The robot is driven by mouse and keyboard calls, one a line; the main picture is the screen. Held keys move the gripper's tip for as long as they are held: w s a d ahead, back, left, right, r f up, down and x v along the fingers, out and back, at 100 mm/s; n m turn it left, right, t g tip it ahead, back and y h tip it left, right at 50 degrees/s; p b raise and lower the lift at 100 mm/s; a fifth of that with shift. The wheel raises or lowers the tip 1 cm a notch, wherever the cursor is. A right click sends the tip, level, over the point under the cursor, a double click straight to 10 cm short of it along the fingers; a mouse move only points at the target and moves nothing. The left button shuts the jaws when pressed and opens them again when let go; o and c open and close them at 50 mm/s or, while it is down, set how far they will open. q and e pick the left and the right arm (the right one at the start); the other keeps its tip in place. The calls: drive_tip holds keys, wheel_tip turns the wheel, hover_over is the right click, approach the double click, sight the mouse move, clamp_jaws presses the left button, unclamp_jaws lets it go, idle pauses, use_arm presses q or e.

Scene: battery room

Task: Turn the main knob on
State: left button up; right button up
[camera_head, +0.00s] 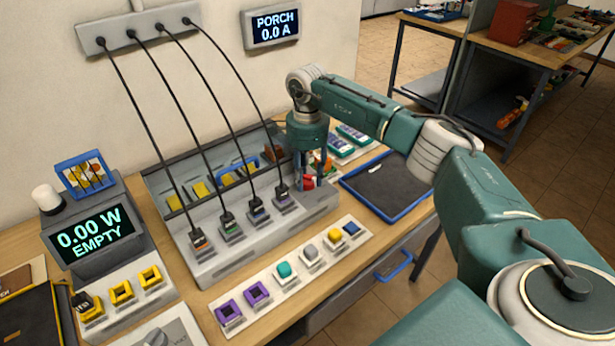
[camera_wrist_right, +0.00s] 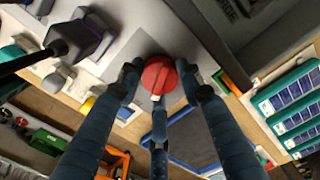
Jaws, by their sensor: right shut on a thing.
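The red round knob (camera_head: 308,182) sits at the right end of the long grey panel (camera_head: 228,262), partly hidden by my right gripper. In the right wrist view the red knob (camera_wrist_right: 160,74) has a raised ridge across it and a small pale mark at its lower edge. My right gripper (camera_head: 309,170) points down over it. In the wrist view its fingers (camera_wrist_right: 160,88) close around the knob from several sides. A display (camera_head: 92,239) on the left reads 0.00 W EMPTY. The wall display (camera_head: 275,25) reads PORCH 0.0 A. My left gripper is not in view.
Black cables (camera_head: 208,88) run from a wall strip (camera_head: 130,28) to plugs on the panel, left of my gripper. A strip with purple, teal, grey, yellow and blue pieces (camera_head: 322,248) lies in front. A dark blue-rimmed tray (camera_head: 385,211) lies right of the knob.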

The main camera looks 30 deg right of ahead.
sight(307, 175)
drive_tip(key=m, duration=0.3)
drive_tip(key=shift+m, duration=0.4)
drive_tip(key=m, duration=0.3)
drive_tip(key=shift+r+m, duration=0.1)
drive_tip(key=shift+m, duration=0.2)
drive_tip(key=m, duration=0.3)
drive_tip(key=shift+w+m, duration=0.1)
drive_tip(key=shift+m, duration=1.8)
drive_tip(key=shift+d+m, duration=0.1)
drive_tip(key=shift+m, duration=0.2)
drive_tip(key=o, duration=1.1)
drive_tip(key=shift+o, duration=0.2)
wheel_tip(307, 175, up, 12)
